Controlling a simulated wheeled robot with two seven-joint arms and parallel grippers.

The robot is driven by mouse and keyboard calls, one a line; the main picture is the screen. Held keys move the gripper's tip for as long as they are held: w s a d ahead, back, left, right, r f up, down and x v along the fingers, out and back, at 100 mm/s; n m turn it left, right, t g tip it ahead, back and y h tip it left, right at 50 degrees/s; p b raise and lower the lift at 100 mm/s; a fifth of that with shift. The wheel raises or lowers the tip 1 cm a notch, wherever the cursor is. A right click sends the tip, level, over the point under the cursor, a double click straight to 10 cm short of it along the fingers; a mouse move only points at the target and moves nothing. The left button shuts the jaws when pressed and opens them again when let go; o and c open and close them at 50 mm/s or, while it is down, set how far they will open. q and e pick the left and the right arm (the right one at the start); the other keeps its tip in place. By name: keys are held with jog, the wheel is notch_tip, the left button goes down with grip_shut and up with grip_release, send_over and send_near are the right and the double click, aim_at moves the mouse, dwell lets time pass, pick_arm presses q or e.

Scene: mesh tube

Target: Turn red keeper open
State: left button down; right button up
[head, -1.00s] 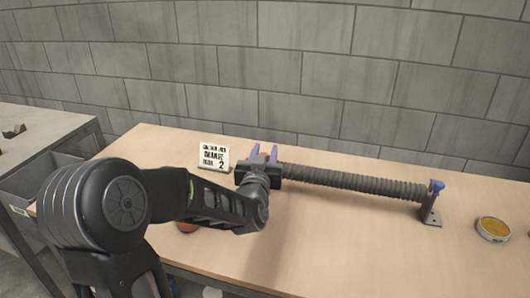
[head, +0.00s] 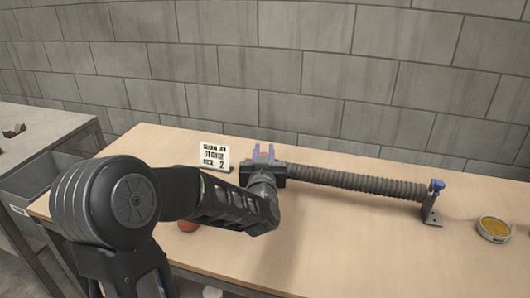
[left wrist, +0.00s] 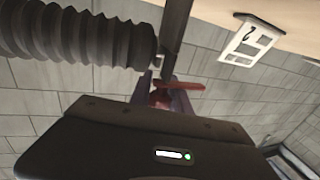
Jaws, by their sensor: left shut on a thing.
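The red keeper (left wrist: 186,86) shows in the left wrist view as a small red bar at the end of the corrugated tube, between my purple fingers. My left gripper (left wrist: 164,92) is shut on it. In the head view my left gripper (head: 264,151) is at the tube's left end, fingertips pointing up, and the keeper is mostly hidden there. The dark ribbed tube (head: 355,181) runs right to a stand with a blue knob (head: 437,185). How far the keeper is turned I cannot tell. My right gripper is not in view.
A white sign card (head: 214,156) stands behind my left forearm. A round tin with a yellow top (head: 494,228) is at the right. An orange-red round object (head: 188,225) sits partly behind my arm. The table (head: 350,255) is clear in front of the tube.

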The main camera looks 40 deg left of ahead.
pick_arm(q)
jog(key=c, duration=1.2)
grip_release()
jog(key=v, duration=0.7)
jog(key=shift+s+d, duration=0.25)
jog(key=shift+s, duration=0.05)
